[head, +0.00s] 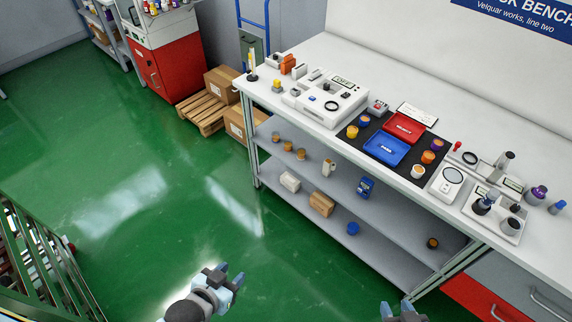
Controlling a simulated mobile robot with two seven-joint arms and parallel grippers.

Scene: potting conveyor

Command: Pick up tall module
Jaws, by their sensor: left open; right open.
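Several small round modules with coloured tops stand on the dark mat (383,158) on the bench. An orange-topped module (352,132) and another (365,121) are left of the trays. A white-sided module (418,171), an orange one (428,157) and a purple-and-orange one (437,144) are right of them. I cannot tell for sure which is the tall module. My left gripper (230,275) is open and empty over the green floor, in front of the bench. My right gripper (397,308) is open at the bottom edge, partly cut off, well short of the bench top.
A blue tray (386,149) and a red tray (404,128) sit on the mat. A white test device (332,101) is to their left, a round scale (448,183) and press stand (496,218) to their right. A lower shelf (290,163) holds parts. Green floor in front is clear.

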